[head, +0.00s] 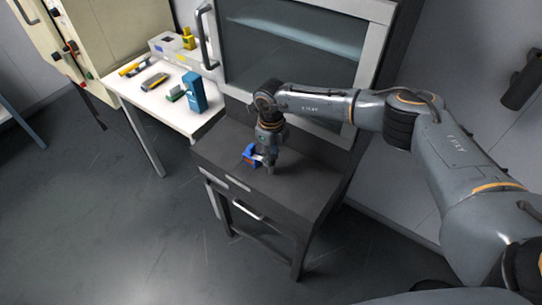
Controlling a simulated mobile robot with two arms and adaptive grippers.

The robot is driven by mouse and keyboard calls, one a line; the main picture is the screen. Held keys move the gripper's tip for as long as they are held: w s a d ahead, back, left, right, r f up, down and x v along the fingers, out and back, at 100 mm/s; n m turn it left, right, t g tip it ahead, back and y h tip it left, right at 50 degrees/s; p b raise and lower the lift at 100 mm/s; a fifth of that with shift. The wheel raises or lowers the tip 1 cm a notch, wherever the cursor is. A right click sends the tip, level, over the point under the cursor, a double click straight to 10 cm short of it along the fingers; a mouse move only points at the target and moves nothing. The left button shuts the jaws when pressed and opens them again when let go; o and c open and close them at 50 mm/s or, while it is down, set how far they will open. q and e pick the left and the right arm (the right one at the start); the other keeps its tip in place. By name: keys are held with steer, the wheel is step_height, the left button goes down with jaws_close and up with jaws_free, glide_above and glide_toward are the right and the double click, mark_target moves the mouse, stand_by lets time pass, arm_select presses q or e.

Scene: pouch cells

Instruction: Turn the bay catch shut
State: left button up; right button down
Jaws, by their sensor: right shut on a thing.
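A small blue fixture (248,152) with a dab of red stands on top of the dark bench. I take it to be the bay with its catch, but it is small and partly covered. My right gripper (267,166) points down just right of it, low over the bench top. It is shut on a part at the fixture's right side, which looks like the catch; the fingers hide most of it. I cannot tell the angle of the catch. My left gripper is not in view.
A glass-fronted cabinet (232,88) with a bar handle rises behind the dark bench (310,184). A white table (146,98) at left holds a blue block (194,92), yellow tools and a grey box. The floor in front is clear.

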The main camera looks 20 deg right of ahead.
steer(key=shift+m, duration=0.8)
steer(key=shift+w, duration=0.1)
steer(key=c, duration=1.1)
jaws_free()
steer(key=shift+r, duration=0.1)
step_height(320, 180, up, 12)
steer(key=shift+f, duration=0.1)
